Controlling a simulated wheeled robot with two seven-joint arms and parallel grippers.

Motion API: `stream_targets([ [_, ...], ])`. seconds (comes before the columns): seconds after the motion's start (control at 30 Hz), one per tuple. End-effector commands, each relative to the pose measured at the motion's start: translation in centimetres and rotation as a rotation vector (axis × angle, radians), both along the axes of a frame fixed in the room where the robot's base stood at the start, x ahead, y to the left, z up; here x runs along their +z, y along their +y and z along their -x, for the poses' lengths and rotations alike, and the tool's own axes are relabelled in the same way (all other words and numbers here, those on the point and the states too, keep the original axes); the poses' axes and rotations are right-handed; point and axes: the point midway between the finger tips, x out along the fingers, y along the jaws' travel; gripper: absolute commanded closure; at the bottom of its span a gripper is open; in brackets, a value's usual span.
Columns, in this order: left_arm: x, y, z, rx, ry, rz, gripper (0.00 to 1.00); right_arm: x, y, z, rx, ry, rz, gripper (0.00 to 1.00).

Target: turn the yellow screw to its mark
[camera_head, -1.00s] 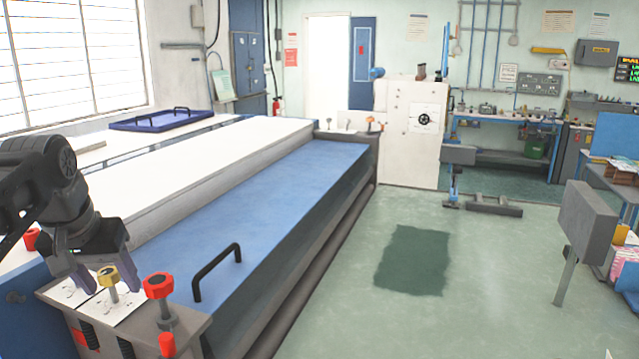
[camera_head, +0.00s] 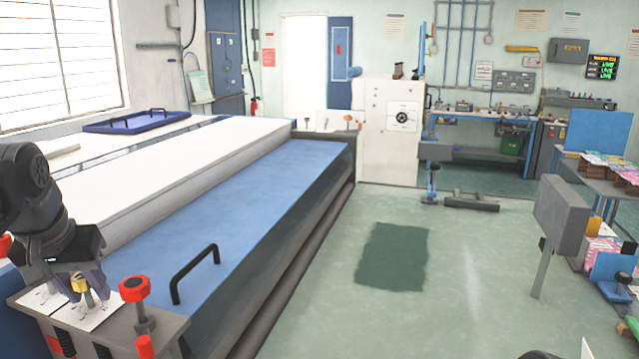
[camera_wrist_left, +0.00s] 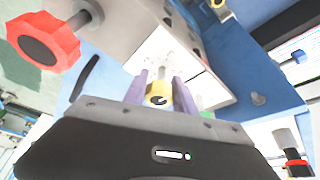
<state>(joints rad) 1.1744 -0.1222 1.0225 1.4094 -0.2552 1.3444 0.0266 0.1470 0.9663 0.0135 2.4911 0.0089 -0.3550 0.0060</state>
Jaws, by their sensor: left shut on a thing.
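The yellow screw (camera_head: 79,284) stands on a white marked plate (camera_head: 98,316) at the near left corner of the blue-topped machine. My left gripper (camera_head: 83,285) comes down over it with a finger on either side, shut on its head. The left wrist view also shows the yellow screw (camera_wrist_left: 158,95) between the two purple-grey fingers (camera_wrist_left: 157,92). The marks on the plate are too small to read, and the fingers hide part of the screw. My right gripper is not in view.
A red knob (camera_head: 134,289) stands just right of the yellow screw; it also shows in the left wrist view (camera_wrist_left: 43,40). A black handle (camera_head: 195,273) rises from the blue top (camera_head: 255,200). The green floor to the right is mostly clear.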

Motion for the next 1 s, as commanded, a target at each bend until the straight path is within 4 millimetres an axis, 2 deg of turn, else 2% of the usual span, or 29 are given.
stream_targets([
  [0.17, 0.0, 0.0, 0.0, 0.0, 0.0, 0.0, 1.0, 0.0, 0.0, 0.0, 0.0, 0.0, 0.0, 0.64],
  [0.47, 0.1, 0.0, 0.0, 0.011, 0.0, 0.0, 1.0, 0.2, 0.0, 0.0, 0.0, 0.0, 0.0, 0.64],
  [1.0, 0.3, -0.1, 0.0, 0.221, 0.001, 0.001, 1.0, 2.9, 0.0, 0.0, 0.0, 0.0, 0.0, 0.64],
])
